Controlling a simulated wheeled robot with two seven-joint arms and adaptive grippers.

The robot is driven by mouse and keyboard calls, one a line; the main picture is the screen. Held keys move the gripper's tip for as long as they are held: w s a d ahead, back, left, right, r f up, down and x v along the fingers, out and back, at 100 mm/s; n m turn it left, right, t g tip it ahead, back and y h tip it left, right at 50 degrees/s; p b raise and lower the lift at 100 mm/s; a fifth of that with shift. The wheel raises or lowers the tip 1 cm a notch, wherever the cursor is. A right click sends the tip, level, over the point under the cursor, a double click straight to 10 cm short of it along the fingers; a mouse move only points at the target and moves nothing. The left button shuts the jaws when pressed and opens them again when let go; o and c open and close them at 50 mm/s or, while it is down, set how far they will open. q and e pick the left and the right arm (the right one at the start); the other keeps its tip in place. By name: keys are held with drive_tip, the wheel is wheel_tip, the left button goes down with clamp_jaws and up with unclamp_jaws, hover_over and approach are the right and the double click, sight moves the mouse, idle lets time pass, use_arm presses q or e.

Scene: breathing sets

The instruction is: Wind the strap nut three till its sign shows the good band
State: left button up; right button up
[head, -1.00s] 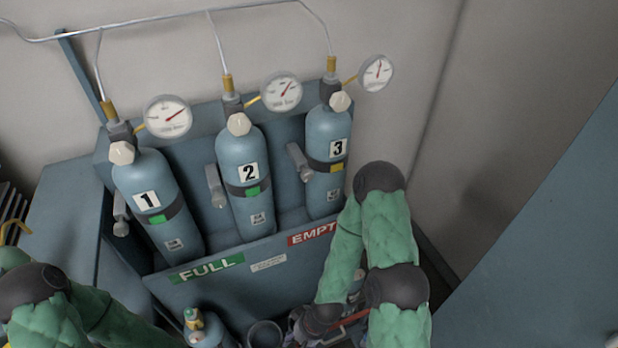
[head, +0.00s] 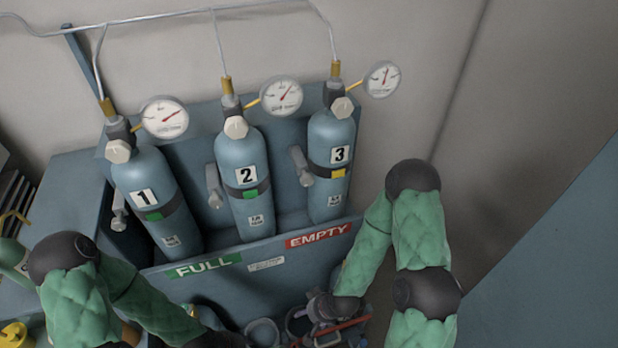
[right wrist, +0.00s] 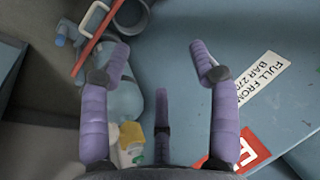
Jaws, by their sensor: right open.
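Cylinder three (head: 331,190) stands upright at the right of the rack, held by a dark strap. The strap's sign (head: 338,173) shows yellow. Strap nut three (head: 301,166) is a grey knob on the strap's left side, with nothing touching it. My right gripper (right wrist: 160,60) is open and empty in the right wrist view, over the rack's blue front panel. In the head view its wrist is low, below the EMPTY label, and its fingers are hard to make out. My left arm comes in at lower left, with its gripper outside the picture.
Cylinder one (head: 155,200) and cylinder two (head: 245,185) stand to the left, their strap signs green. Gauges and thin pipes sit above. The rack front (head: 225,288) carries FULL and EMPTY labels. Small cylinders and loose items crowd below it. A blue panel (head: 560,250) is at right.

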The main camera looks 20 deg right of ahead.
drive_tip(key=w+d+r+t+p, duration=0.2)
drive_tip(key=w+r+t, duration=0.3)
drive_tip(key=w+r, duration=0.3)
drive_tip(key=n+t+h+p, duration=0.1)
drive_tip(key=t+h+p, duration=0.3)
drive_tip(key=t, duration=0.6)
approach(308, 183)
drive_tip(key=y, duration=0.1)
drive_tip(key=w, duration=1.1)
drive_tip(key=shift+w+d, duration=0.1)
drive_tip(key=shift+c, duration=0.2)
drive_tip(key=shift+f, duration=0.1)
drive_tip(key=c, duration=1.1)
